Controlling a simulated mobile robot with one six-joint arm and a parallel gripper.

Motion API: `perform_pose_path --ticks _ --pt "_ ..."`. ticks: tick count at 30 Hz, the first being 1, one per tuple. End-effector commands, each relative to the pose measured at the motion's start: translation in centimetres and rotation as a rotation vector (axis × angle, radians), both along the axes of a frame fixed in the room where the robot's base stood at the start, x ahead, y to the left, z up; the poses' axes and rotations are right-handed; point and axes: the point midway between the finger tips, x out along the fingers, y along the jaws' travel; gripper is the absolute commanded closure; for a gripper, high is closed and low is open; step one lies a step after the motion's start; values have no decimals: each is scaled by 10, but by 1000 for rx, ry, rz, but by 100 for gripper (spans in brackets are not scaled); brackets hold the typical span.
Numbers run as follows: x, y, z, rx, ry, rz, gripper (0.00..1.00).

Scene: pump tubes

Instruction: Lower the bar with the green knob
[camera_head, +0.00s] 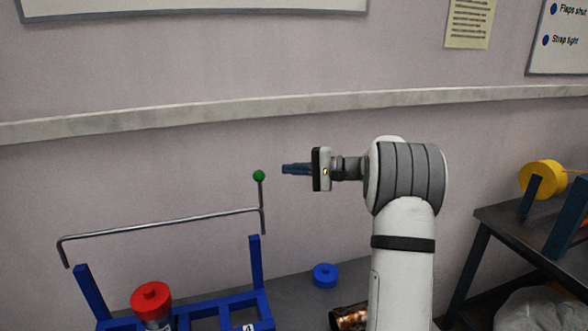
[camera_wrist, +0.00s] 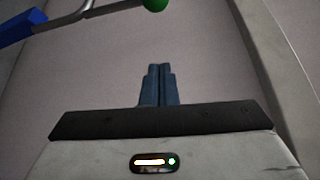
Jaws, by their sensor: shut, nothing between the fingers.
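The green knob (camera_head: 259,175) tops a short upright stem at the right end of the grey metal bar (camera_head: 160,225). The bar stands raised above the blue rack (camera_head: 255,262), its left end bent down near the left post. My gripper (camera_head: 284,169) is shut and empty, just right of the knob at about its height, with a small gap in the picture. In the wrist view the shut blue fingers (camera_wrist: 158,68) point up the picture, and the knob (camera_wrist: 155,4) is cut off by the top edge, beyond the fingertips.
A red-capped tube (camera_head: 151,300) stands in the rack. A blue cap (camera_head: 325,276) lies on the dark table right of the rack. Another table (camera_head: 500,220) with a yellow round part (camera_head: 542,179) is at the far right. The wall is close behind.

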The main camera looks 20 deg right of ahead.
Motion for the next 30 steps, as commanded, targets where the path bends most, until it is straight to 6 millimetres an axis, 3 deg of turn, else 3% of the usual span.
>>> perform_pose_path --ticks 9,18,30 --pt "33 63 -4 0 3 5 100" --pt "-1 68 1 0 2 1 100" --pt "-6 69 1 0 0 2 100"
